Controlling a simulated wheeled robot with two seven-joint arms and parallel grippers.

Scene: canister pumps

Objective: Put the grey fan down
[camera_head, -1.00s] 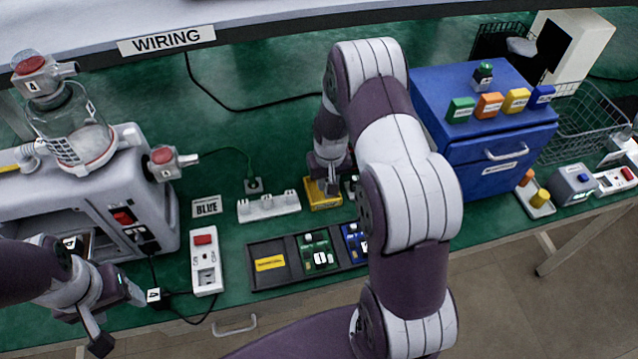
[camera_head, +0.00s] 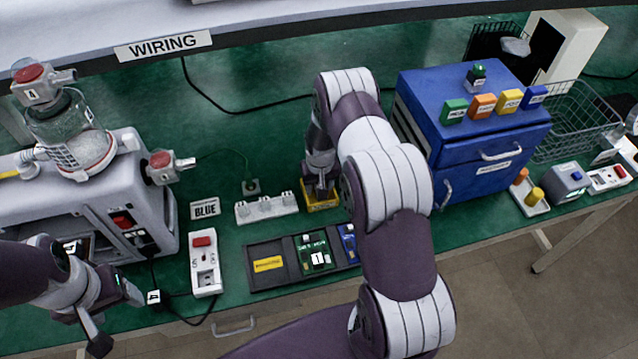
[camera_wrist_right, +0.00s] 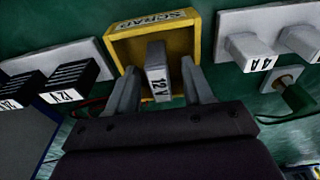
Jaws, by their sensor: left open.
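The grey fan (camera_wrist_right: 157,72), a slim grey block marked 12V, stands in the yellow SCRAP tray (camera_wrist_right: 120,48). My right gripper (camera_wrist_right: 160,78) has one finger on each side of the fan, with visible gaps, so it looks open around it. In the head view the right gripper (camera_head: 320,186) is low over the yellow tray (camera_head: 322,206), and the fan is hidden there. My left gripper (camera_head: 118,318) is open and empty at the lower left, near the bench's front edge.
Black fans (camera_wrist_right: 68,80) stand on a white rack left of the tray. A white rack (camera_wrist_right: 235,25) with grey 4A parts is to the right. In the head view, a dark parts tray (camera_head: 262,283) lies in front and a blue cabinet (camera_head: 470,145) stands right.

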